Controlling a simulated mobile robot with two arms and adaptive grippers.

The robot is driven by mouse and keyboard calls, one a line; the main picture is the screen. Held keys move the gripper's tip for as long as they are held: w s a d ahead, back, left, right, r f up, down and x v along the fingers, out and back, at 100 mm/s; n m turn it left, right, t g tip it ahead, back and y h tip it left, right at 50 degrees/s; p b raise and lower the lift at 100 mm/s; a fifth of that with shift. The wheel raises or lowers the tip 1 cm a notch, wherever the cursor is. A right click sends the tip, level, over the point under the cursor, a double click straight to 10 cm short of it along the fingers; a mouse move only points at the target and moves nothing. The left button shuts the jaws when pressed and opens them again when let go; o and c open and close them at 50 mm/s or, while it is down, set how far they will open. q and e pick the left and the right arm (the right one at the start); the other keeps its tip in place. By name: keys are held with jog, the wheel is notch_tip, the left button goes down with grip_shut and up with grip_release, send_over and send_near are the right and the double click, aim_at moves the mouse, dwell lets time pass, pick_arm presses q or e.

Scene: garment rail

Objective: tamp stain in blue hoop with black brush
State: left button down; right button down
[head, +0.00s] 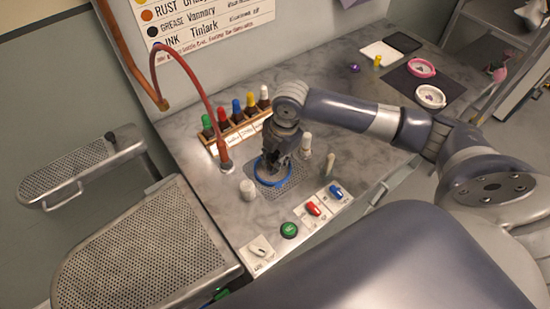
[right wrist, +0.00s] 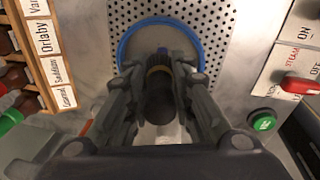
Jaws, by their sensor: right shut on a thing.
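The blue hoop (head: 259,178) lies on the perforated plate in the worktop, and its rim also shows in the right wrist view (right wrist: 124,45). My right gripper (head: 275,170) points down over the hoop. In the right wrist view it is shut on the black brush (right wrist: 159,85), a dark upright-looking piece with a brownish band, held inside the hoop's outline. The brush's lower end and any stain are hidden by the fingers and the brush; I cannot tell whether the brush touches the cloth. My left gripper is not in view.
A wooden rack (head: 240,131) of coloured bottles and a red hose (head: 212,103) stand behind-left of the hoop. A white cylinder (head: 248,190) and a white-topped bottle (head: 306,143) stand close by. Switches and a green button (head: 289,230) line the front.

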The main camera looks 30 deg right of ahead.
jog(key=shift+f, duration=0.15)
jog(key=shift+f, duration=0.7)
jog(key=shift+r+p, duration=1)
jog(key=shift+f, duration=0.35)
jog(key=shift+f+b, duration=0.35)
jog(key=shift+f, duration=0.3)
